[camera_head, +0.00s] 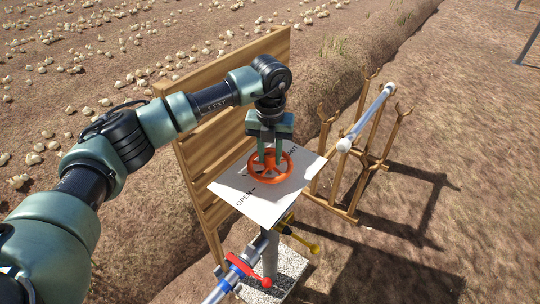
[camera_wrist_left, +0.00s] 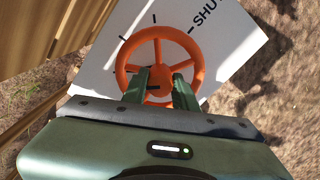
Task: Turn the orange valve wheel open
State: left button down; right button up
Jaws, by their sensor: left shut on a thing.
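The orange valve wheel (camera_head: 284,172) lies flat over a tilted white plate (camera_head: 230,190) with the words OPEN and SHUT on it. It also shows in the left wrist view (camera_wrist_left: 126,58), with black tick marks around it. My left gripper (camera_head: 270,160) reaches down from above, its two green fingers inside the wheel's rim. In the left wrist view the fingers (camera_wrist_left: 160,82) stand either side of the hub and a spoke. The left gripper is shut on the wheel; the exact contact is partly hidden. My right gripper is not in view.
A wooden slatted panel (camera_head: 200,140) stands close behind the plate. A wooden rack (camera_head: 342,190) holding a pale pipe (camera_head: 368,115) stands at the right. Below the plate are a red-handled valve (camera_head: 247,268) and a yellow handle (camera_head: 302,240). Open soil lies at the right.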

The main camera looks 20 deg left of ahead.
aim_at(270, 153)
pick_arm(q)
jog(key=n, duration=0.4)
jog(key=shift+r+n, duration=0.1)
jog(key=shift+n, duration=2.5)
jog(key=c, duration=1.1)
grip_release()
jog(key=shift+r, duration=0.1)
notch_tip(270, 153, up, 8)
jog(key=shift+f+b, duration=0.25)
jog(key=shift+b, duration=0.6)
